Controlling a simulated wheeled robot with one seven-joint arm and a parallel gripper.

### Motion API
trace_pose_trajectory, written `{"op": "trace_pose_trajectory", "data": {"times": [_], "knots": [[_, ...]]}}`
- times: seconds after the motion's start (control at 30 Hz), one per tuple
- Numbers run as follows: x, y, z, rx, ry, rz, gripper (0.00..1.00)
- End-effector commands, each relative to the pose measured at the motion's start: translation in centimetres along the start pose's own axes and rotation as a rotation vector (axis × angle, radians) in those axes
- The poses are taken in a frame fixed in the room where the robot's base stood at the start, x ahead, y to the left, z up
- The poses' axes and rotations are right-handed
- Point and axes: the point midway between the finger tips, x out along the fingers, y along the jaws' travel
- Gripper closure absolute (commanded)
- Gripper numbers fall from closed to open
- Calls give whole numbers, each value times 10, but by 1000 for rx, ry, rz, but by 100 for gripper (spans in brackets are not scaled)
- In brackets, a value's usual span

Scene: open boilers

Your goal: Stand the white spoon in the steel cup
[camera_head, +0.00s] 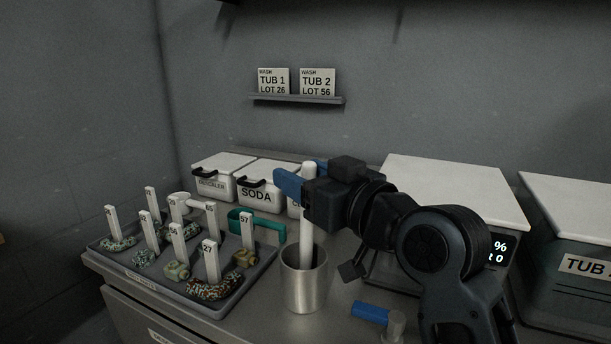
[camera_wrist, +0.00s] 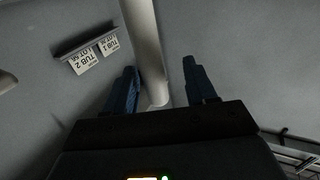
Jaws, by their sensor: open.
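The steel cup (camera_head: 303,290) stands upright on the counter. The white spoon (camera_head: 307,245) stands nearly upright with its lower end inside the cup; its bottom is hidden by the cup wall. My gripper (camera_head: 298,177) is open near the spoon's upper part, its blue fingers on either side of the shaft. In the wrist view the spoon (camera_wrist: 146,45) shows between the two fingers (camera_wrist: 162,80), closer to the left one. The left finger overlaps or nearly touches it; I cannot tell if they make contact.
A grey tray (camera_head: 150,285) with several numbered tags stands left of the cup. White bins, including SODA (camera_head: 257,194), stand at the back. A blue-ended tool (camera_head: 370,313) lies right of the cup. A white-lidded tub (camera_head: 450,190) stands right.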

Motion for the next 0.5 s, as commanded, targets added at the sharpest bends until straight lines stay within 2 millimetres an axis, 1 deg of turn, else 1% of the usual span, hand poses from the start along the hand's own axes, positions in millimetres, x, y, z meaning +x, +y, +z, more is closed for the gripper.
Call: {"op": "trace_pose_trajectory", "data": {"times": [0.17, 0.27, 0.37, 0.5], "knots": [[0, 0, 0, 0, 0, 0, 44], [-4, 0, 1, 1, 0, 1, 44], [-16, 1, 2, 1, 0, 2, 44], [-40, 1, 2, 1, 0, 3, 44]]}}
